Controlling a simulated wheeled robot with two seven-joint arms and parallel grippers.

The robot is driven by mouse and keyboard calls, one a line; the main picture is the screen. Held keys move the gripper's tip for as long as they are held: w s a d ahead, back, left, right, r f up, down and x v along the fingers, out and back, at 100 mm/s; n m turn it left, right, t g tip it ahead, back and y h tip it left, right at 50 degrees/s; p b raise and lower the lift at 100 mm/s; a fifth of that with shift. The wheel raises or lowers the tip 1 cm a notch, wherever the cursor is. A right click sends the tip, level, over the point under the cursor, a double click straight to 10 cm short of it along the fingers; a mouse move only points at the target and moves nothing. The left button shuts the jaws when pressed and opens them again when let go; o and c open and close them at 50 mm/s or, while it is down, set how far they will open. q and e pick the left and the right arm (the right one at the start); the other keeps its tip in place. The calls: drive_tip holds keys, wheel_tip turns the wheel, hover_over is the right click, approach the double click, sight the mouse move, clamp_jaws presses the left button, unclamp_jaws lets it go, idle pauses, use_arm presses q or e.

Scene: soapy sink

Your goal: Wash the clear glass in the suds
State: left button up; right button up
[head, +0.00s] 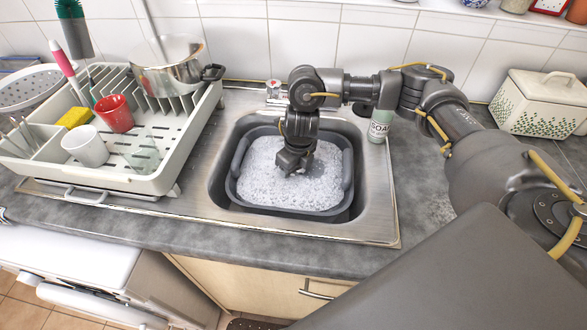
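The clear glass (141,155) is in the white dish rack (170,184) at the left, near its front right corner; it is faint and see-through. The suds (300,190) fill a grey basin (345,180) set in the steel sink. My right gripper (292,168) points down into the back part of the suds. Its fingertips are small, dark and partly hidden by foam, so I cannot tell whether they are open or hold anything. My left gripper is not in view.
The rack also holds a red cup (114,113), a white cup (85,146), a yellow sponge (74,117) and a steel pot (168,65). A soap bottle (379,127) stands behind the sink at right. A white bread bin (541,103) is at far right.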

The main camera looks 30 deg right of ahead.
sight(304, 171)
drive_tip(key=shift+s+d, duration=0.45)
drive_tip(key=shift+d, duration=0.2)
drive_tip(key=shift+s+d, duration=0.45)
drive_tip(key=shift+d, duration=0.15)
drive_tip(key=shift+w+a, duration=0.55)
drive_tip(key=shift+a, duration=0.2)
drive_tip(key=shift+w+a, duration=0.55)
drive_tip(key=shift+a, duration=0.2)
drive_tip(key=shift+s+d+p, duration=0.3)
drive_tip(key=shift+s+d, duration=0.25)
drive_tip(key=shift+d, duration=0.2)
drive_tip(key=shift+s+d+p, duration=0.25)
drive_tip(key=shift+s+d, duration=0.3)
drive_tip(key=shift+d, duration=0.2)
drive_tip(key=shift+w+a, duration=0.1)
drive_tip(key=shift+w+a, duration=0.5)
drive_tip(key=shift+a, duration=0.2)
drive_tip(key=shift+w+a, duration=0.5)
drive_tip(key=shift+a, duration=0.15)
drive_tip(key=shift+s+d, duration=0.55)
drive_tip(key=shift+d, duration=0.2)
drive_tip(key=shift+s+d, duration=0.55)
drive_tip(key=shift+d, duration=0.15)
